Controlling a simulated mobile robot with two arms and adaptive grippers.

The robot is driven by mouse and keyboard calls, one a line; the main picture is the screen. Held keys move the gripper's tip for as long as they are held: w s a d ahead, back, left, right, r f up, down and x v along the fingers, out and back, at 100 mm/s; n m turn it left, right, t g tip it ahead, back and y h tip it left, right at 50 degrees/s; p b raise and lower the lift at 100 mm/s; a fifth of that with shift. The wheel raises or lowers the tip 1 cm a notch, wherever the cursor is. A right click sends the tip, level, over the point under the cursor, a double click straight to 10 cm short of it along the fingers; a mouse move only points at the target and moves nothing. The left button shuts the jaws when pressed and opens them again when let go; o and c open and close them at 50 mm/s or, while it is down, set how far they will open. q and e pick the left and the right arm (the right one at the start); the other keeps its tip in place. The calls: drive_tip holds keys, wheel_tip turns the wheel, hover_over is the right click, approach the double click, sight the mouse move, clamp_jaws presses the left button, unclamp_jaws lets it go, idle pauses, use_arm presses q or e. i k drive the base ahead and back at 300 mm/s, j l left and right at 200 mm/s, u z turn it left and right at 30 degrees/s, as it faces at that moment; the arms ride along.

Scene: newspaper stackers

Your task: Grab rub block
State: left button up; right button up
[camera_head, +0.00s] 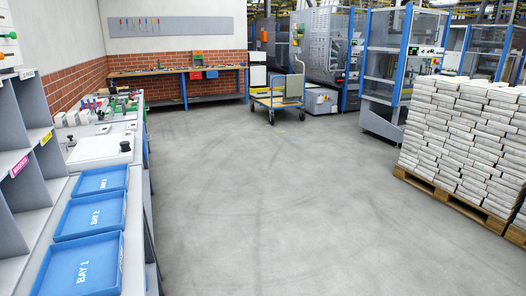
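I cannot single out a rub block. Several small pale blocks (72,118) stand in a row on the far part of the left bench (97,158); they are too small for me to tell whether one is the rub block. A flat white plate or box with a black knob (125,147) lies nearer on the same bench. Neither my left nor my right gripper is in view.
Three blue trays, BAY 1 (121,262), BAY 2 (123,212) and BAY 3 (126,180), line the near left bench beside a grey shelf (40,190). Newspaper stacks (465,135) on pallets (455,202) stand right. A cart (262,95) stands far back. The middle floor is clear.

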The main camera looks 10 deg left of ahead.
sight(71, 143)
drive_tip(key=i+l+z, duration=0.15)
drive_tip(key=i, duration=0.4)
drive_tip(key=i+l+z, duration=0.15)
drive_tip(key=i, duration=0.35)
drive_tip(key=i+u, duration=0.35)
drive_tip(key=u, duration=0.15)
drive_tip(key=i+u, duration=0.45)
drive_tip(key=i+l+u, duration=0.15)
drive_tip(key=u, duration=0.35)
